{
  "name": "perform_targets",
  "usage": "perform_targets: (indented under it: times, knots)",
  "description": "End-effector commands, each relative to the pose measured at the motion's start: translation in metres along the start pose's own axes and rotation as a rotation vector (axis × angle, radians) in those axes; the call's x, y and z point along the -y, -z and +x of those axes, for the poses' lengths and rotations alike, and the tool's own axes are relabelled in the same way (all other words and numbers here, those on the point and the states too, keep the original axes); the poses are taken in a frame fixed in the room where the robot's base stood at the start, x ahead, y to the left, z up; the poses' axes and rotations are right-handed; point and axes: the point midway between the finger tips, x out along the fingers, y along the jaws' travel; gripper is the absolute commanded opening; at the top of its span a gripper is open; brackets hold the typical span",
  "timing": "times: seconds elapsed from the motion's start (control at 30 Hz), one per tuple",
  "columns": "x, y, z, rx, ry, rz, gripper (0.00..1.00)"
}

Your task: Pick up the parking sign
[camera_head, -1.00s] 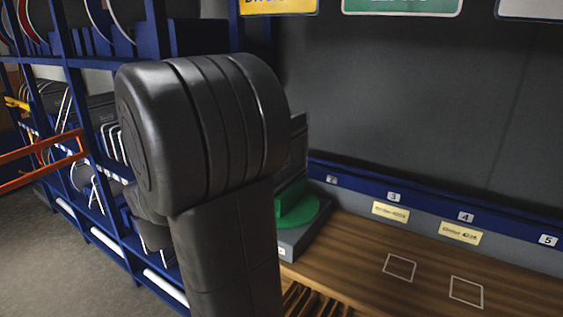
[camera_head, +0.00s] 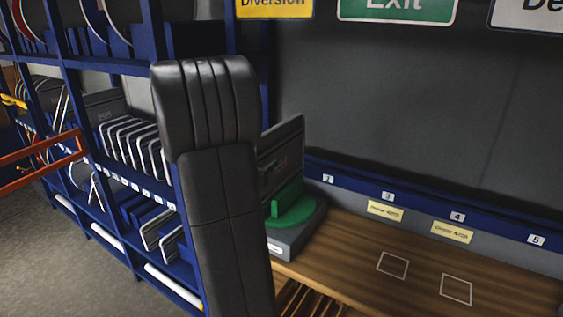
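No sign that I can make out as the parking sign shows in the head view. Blue shelves on the left hold several signs standing edge-on in slots (camera_head: 133,143), and their faces are turned away or too small to read. Large round signs (camera_head: 120,22) are partly visible on the top shelf. My dark arm stands upright in the middle of the picture and hides part of the shelving and bench. My gripper is not in view.
A wooden bench (camera_head: 350,285) with marked squares lies on the right, mostly clear. A green round stand (camera_head: 295,208) with a dark panel (camera_head: 281,158) is at its left end. Yellow Diversion (camera_head: 274,8) and green Exit (camera_head: 397,10) signs hang above. An orange rail (camera_head: 40,160) is far left.

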Motion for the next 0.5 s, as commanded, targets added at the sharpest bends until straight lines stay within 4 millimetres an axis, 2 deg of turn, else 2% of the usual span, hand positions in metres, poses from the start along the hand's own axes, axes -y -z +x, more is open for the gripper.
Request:
perform_targets:
  times: [0.27,0.5]
  knots:
    - [0.0002,0.0007,0.0054,0.000,0.000,0.000,0.40]
    - [0.0001,0.0006,0.0051,0.000,0.000,0.000,0.00]
